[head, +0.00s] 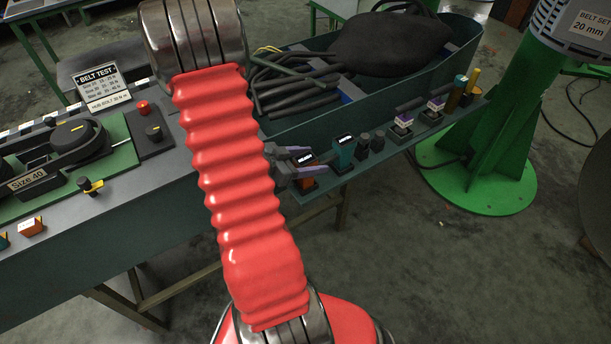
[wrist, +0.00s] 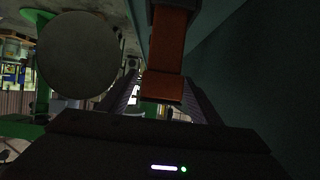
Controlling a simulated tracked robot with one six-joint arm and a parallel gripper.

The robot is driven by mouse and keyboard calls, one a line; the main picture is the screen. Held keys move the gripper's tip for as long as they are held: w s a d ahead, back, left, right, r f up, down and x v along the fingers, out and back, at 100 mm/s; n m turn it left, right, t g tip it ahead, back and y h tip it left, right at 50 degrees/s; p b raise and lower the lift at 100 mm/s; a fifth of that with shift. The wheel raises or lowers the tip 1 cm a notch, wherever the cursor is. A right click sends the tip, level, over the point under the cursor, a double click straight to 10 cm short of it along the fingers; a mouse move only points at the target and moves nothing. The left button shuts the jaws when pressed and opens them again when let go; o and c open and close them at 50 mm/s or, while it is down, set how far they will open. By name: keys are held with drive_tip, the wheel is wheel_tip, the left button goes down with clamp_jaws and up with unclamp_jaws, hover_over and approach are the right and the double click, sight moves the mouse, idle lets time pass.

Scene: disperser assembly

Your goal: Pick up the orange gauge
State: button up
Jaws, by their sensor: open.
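In the wrist view the orange gauge (wrist: 167,62) is a block in the upper middle. My gripper (head: 303,169) is open at the orange gauge, with one finger on its far side and one on its near side. In the wrist view my gripper (wrist: 163,88) has a finger on each side of the gauge's lower end. I cannot tell whether either finger touches it. My red arm hides part of the bench and ledge.
A teal gauge (head: 343,152) stands close to the right of the orange one. The bin (head: 420,85) behind holds dark hoses and a black bag. A green pedestal (head: 480,165) stands at right.

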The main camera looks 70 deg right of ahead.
drive_tip(key=shift+x, duration=0.95)
clamp_jaws()
idle(0.4)
